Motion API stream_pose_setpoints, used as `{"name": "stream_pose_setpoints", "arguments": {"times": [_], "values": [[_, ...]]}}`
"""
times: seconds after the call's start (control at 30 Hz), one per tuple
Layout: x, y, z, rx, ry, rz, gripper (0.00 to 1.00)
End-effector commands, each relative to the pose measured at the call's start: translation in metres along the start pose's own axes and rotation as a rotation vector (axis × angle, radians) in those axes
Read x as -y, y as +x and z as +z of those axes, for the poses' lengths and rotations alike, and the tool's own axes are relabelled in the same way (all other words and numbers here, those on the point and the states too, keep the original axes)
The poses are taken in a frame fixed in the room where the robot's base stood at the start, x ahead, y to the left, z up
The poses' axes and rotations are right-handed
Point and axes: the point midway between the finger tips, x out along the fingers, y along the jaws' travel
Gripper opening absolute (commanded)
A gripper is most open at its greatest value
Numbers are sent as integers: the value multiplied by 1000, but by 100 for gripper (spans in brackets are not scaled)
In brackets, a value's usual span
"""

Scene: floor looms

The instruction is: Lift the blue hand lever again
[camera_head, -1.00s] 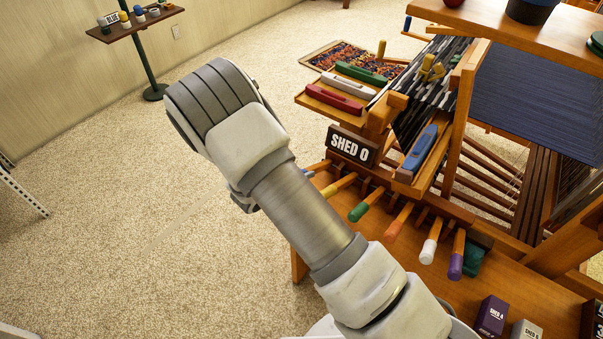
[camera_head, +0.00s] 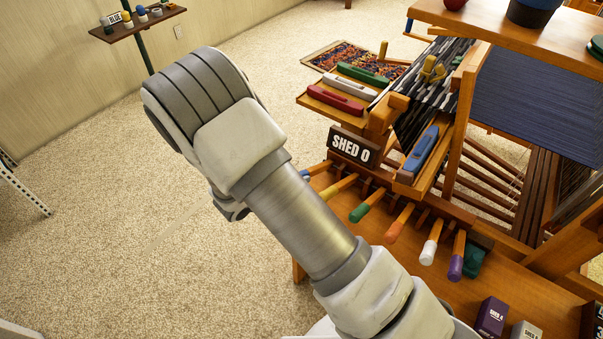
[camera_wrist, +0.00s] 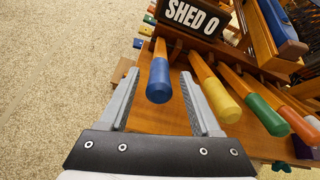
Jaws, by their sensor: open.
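The blue hand lever (camera_wrist: 159,80) points toward me in the wrist view, its blue grip lying between the two fingers of my gripper (camera_wrist: 159,74). My gripper is open, with a gap visible on both sides of the grip. In the head view only the end of the blue lever (camera_head: 307,173) shows beside my arm, and my fingers are hidden behind the arm. The yellow lever (camera_wrist: 219,95) is just right of my right finger in the wrist view. A "SHED 0" sign (camera_head: 352,147) stands above the levers.
Green (camera_head: 360,212), orange (camera_head: 396,229), white (camera_head: 429,248) and purple (camera_head: 456,264) levers continue the row to the right. A blue shuttle (camera_head: 421,149) rests on the loom above them. A purple box (camera_head: 491,317) stands at lower right. Carpet left of the loom is open.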

Motion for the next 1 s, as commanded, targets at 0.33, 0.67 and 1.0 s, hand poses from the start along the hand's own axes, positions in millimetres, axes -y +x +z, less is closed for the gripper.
{"name": "stream_pose_setpoints", "arguments": {"times": [0.33,0.67,1.0], "values": [[0,-85,1,0,0,4,64],[0,-119,0,0,-1,1,64],[0,-119,0,0,-1,0,64]]}}
